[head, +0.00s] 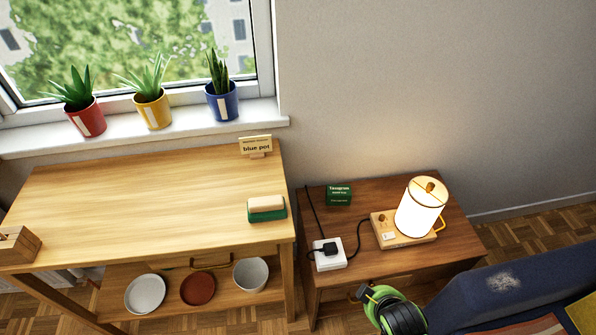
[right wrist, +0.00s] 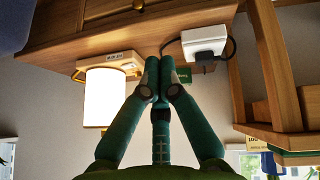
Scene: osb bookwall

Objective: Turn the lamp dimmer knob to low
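The lamp (head: 419,210) stands lit on the small dark wooden table, with a glowing white shade, a round wooden top piece and a handle on its right. Its light wooden base (head: 385,231) carries a small white plate at the front left. In the right wrist view, the lamp (right wrist: 105,97) appears upside down, left of my fingers. My right gripper (head: 363,291) is in front of the table, apart from the lamp. Its teal fingers (right wrist: 153,77) meet, with nothing seen between them. My left gripper is out of view.
A white socket box (head: 330,262) with a black plug and cable sits left of the lamp. A green sign (head: 339,194) stands behind. A light wooden table (head: 150,190) is at left; a dark blue seat (head: 500,290) is at lower right.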

